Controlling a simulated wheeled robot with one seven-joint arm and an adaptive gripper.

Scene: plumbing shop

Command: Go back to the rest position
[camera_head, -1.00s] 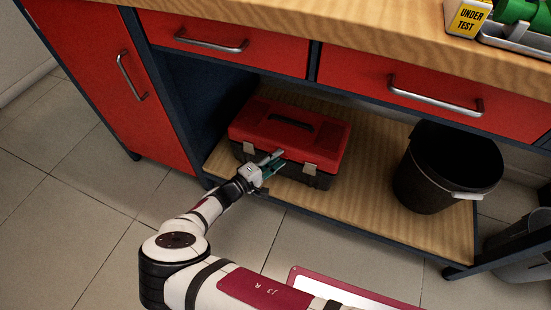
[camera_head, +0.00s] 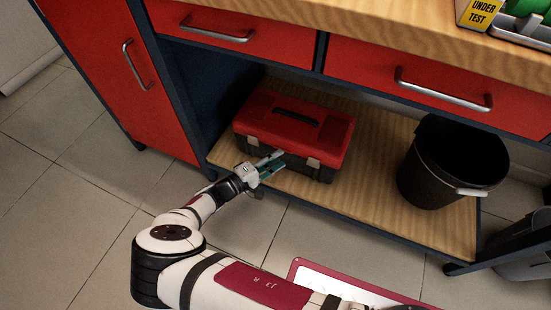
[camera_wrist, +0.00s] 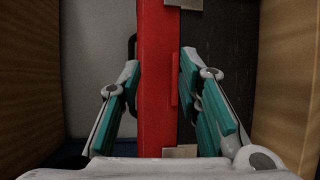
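My gripper (camera_head: 272,163) is at the front of a red and black toolbox (camera_head: 300,128) on the low wooden shelf (camera_head: 365,195) of the workbench. In the wrist view, my gripper (camera_wrist: 158,95) has its two teal-padded fingers apart. The toolbox's red lid (camera_wrist: 156,60) shows between and beyond them, and I see nothing held. I cannot tell from the head view whether a finger touches the toolbox. The toolbox is shut, with its dark handle on top and pale latches in front.
A black bucket (camera_head: 452,165) stands on the shelf to the right. Red drawers (camera_head: 420,80) with metal handles are above, and a red cabinet door (camera_head: 120,75) is at the left. A yellow "UNDER TEST" sign (camera_head: 480,14) is on the bench top. Tiled floor (camera_head: 70,190) is clear at left.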

